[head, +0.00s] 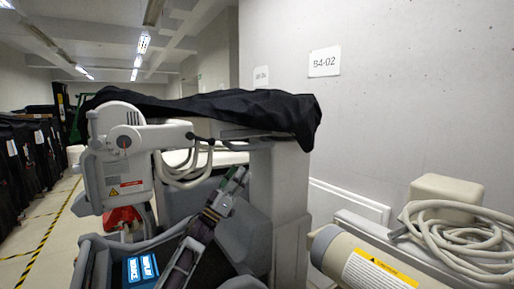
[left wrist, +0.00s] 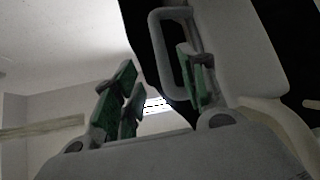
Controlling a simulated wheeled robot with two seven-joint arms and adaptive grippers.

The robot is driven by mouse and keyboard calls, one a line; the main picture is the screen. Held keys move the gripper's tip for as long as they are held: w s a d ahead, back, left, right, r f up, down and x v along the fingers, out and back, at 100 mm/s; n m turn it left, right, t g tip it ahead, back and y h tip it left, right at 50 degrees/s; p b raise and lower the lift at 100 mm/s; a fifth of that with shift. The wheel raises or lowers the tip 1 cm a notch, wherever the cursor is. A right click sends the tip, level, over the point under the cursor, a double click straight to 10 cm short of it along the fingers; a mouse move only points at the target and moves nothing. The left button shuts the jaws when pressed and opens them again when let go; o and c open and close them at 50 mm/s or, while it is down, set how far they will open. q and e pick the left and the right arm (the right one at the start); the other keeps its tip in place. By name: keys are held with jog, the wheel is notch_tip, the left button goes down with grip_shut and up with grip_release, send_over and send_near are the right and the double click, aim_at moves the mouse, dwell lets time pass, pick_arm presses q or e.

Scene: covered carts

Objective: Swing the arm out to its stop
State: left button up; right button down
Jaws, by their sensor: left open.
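The grey jointed arm (head: 165,134) of a covered cart reaches left from its upright column (head: 277,195). A bulky light grey head (head: 122,165) with a red label hangs at its left end. A black cover (head: 225,107) lies over the top. My left gripper (head: 238,178) is open, below the jointed arm and just left of the column. In the left wrist view, its green-padded fingers (left wrist: 156,62) stand apart. A grey loop handle (left wrist: 156,45) is close to the right finger; I cannot tell if they touch. My right gripper does not show.
At right are a coiled grey cable (head: 460,235) and a beige cylinder (head: 350,262) with a yellow label. A concrete wall (head: 420,90) stands behind. Black-covered carts (head: 30,160) line the left, beside open floor with striped tape.

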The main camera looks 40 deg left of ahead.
aim_at(257, 146)
pick_arm(q)
jog(key=shift+p+x, duration=1.75)
jog(key=shift+x, duration=4.65)
grip_shut()
